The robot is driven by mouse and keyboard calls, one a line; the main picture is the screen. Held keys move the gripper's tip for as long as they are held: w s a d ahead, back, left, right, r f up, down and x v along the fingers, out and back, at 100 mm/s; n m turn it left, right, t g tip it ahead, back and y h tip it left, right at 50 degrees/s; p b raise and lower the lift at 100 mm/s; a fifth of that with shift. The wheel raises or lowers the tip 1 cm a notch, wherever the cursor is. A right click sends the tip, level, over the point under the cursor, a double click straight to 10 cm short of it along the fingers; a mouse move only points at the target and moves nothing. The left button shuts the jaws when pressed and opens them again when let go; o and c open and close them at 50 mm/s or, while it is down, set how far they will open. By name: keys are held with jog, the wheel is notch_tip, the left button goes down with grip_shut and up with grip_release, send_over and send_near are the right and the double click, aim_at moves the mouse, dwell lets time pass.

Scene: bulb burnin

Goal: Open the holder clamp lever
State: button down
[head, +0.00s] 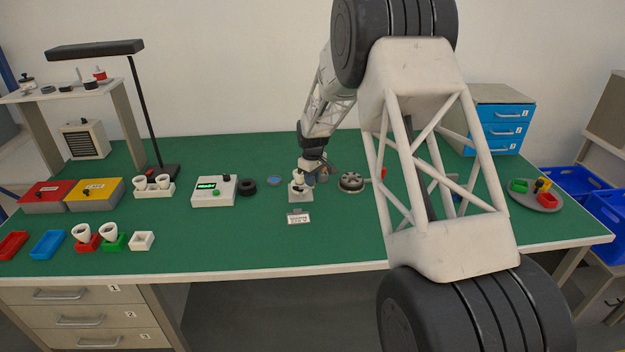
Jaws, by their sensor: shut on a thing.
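The holder (300,193) is a small pale stand on the green table near its middle, with a whitish part upright in it. My arm reaches down from the back right, and my gripper (310,175) is low at the holder's upper right side. The gripper is shut on a small part there, which looks like the clamp lever. The fingertips and the lever are tiny and partly hidden by each other, so the lever's angle cannot be told.
A label plate (298,218) lies in front of the holder. A tester box with a green display (213,190) and a black ring (248,187) stand to the left. A grey round fixture (351,182) is close on the right.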

jog(key=c, duration=1)
grip_release()
jog(key=shift+r, duration=3.9)
